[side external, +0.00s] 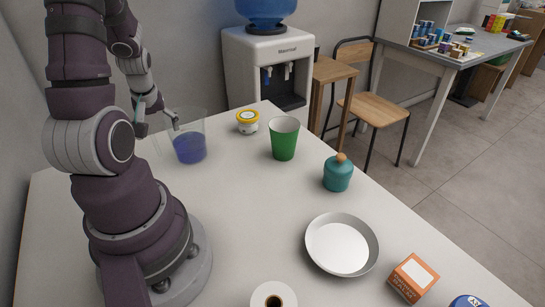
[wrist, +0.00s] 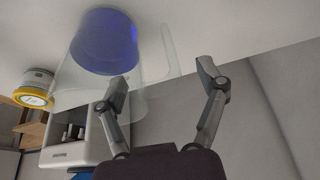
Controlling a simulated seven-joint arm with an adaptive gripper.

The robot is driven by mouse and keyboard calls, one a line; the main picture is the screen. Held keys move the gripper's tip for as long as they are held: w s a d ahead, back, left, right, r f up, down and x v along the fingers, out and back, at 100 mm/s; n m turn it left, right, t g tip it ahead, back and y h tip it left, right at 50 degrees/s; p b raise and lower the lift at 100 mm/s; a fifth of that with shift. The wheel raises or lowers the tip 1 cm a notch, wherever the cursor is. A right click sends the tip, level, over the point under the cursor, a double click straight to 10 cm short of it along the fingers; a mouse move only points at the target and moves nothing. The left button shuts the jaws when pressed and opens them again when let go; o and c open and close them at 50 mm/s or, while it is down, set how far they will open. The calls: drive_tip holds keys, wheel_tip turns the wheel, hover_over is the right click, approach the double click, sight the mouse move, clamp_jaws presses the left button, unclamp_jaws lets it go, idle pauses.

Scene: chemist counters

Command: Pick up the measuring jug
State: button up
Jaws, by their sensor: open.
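The measuring jug (side external: 188,146) is clear with blue contents in its lower part. It stands on the white table at the far left in the side external view. In the wrist view the jug (wrist: 104,42) shows upside down at the top, with its clear handle (wrist: 170,50) on the right. My gripper (side external: 157,124) is at the jug's handle side. Its fingers are spread and hold nothing. In the wrist view the gripper (wrist: 163,76) has the handle roughly between the lines of its two fingers. I cannot tell whether a finger touches the jug.
A yellow-lidded jar (side external: 247,122), a green cup (side external: 285,139) and a teal lidded pot (side external: 337,174) stand right of the jug. A pale dish (side external: 341,246), an orange box (side external: 413,277) and a roll (side external: 273,298) are nearer. The table's middle (side external: 245,205) is clear.

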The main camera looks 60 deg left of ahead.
drive_tip(key=c, duration=1.3)
drive_tip(key=shift+o, duration=0.2)
drive_tip(key=shift+r, duration=0.1)
